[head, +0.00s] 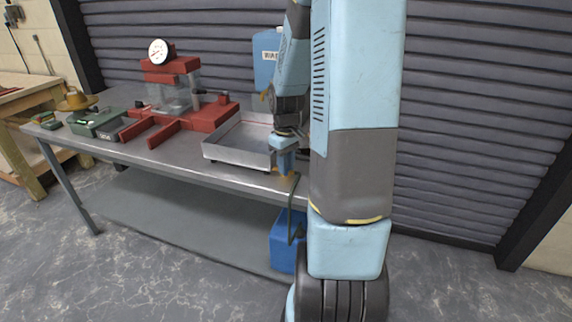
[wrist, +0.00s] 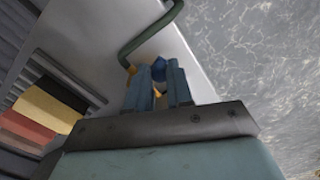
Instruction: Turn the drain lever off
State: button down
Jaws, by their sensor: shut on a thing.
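My gripper (head: 284,165) is at the front edge of the metal table, beside the shallow steel tray (head: 228,155). In the wrist view its two blue fingers (wrist: 158,88) are closed around a small yellow piece, the drain lever (wrist: 157,93), which is mostly hidden between them. A dark blue shape shows just beyond the fingertips; I cannot tell what it is. A brass fitting (wrist: 131,68) sits beside the left finger, with a green hose (wrist: 150,37) running from it. In the head view the hose (head: 291,212) hangs down to a blue can (head: 283,240) below.
A red press with a dial gauge (head: 158,52) stands on the table left of the tray. A green box (head: 95,122) and small items lie at the table's left end. A blue labelled container (head: 266,58) stands behind. Clear floor (head: 180,280) lies in front.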

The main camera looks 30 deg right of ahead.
jog(key=shift+w+a+m, duration=0.35)
jog(key=shift+m, duration=0.7)
jog(key=shift+w+a+m, duration=0.3)
jog(key=shift+a+m, duration=0.05)
jog(key=shift+m, duration=0.7)
jog(key=c, duration=1)
grip_release()
jog(key=shift+r, duration=0.1)
notch_tip(320, 180, up, 14)
jog(key=shift+f, duration=0.25)
